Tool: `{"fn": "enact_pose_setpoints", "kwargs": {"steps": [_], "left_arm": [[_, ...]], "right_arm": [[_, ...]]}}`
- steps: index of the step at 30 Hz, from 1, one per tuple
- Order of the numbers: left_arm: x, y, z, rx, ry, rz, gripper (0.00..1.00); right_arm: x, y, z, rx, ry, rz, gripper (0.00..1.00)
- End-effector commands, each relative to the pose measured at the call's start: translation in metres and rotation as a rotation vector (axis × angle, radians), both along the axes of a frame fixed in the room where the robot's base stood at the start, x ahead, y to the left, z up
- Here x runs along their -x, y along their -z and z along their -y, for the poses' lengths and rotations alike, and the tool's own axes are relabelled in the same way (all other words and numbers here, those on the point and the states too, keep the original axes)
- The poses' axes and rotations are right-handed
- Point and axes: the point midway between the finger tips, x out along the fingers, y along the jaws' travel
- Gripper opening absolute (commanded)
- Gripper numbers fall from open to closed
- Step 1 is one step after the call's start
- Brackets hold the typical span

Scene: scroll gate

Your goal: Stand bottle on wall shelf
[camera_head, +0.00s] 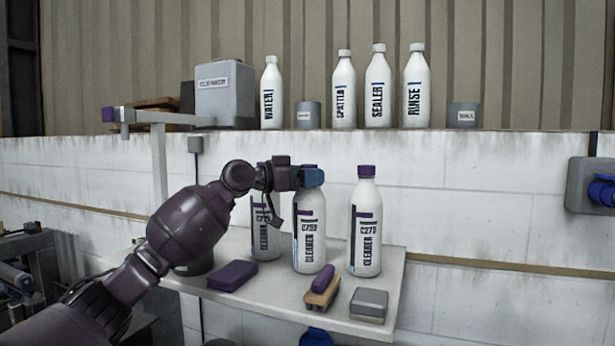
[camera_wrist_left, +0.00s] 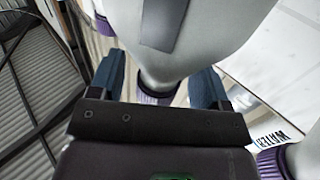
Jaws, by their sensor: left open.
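Three white cleaner bottles with purple caps stand upright on the white lower board: a left one (camera_head: 266,232), a middle one (camera_head: 309,235) and a right one (camera_head: 366,232). My left gripper (camera_head: 312,178) is at the top of the middle bottle, partly hiding its cap. In the left wrist view, the open blue fingers (camera_wrist_left: 158,88) lie on either side of a bottle's neck (camera_wrist_left: 170,65) and purple cap (camera_wrist_left: 155,97). Whether they touch it is unclear. Above, a high wall ledge (camera_head: 385,131) carries several white bottles. My right gripper is out of view.
The ledge also holds a grey cleaner box (camera_head: 225,95), a small grey tin (camera_head: 308,115) and a wax tin (camera_head: 463,116). A purple block (camera_head: 232,276), a brush (camera_head: 321,290) and a grey box (camera_head: 369,305) lie on the lower board (camera_head: 270,302). Gaps remain between ledge items.

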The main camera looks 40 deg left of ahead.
Motion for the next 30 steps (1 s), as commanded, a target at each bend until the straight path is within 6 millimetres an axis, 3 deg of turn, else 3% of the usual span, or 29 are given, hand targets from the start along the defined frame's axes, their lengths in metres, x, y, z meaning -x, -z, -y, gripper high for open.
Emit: {"fn": "enact_pose_setpoints", "kwargs": {"steps": [8,21,30], "left_arm": [[0.013,0.002,-0.009,-0.001,-0.002,0.000,0.70],[0.078,0.002,-0.049,-0.001,-0.002,-0.001,0.70],[0.101,0.000,-0.062,-0.001,0.000,0.001,0.70]], "right_arm": [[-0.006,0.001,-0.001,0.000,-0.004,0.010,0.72],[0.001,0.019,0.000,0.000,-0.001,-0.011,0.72],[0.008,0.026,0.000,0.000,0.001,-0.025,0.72]]}}
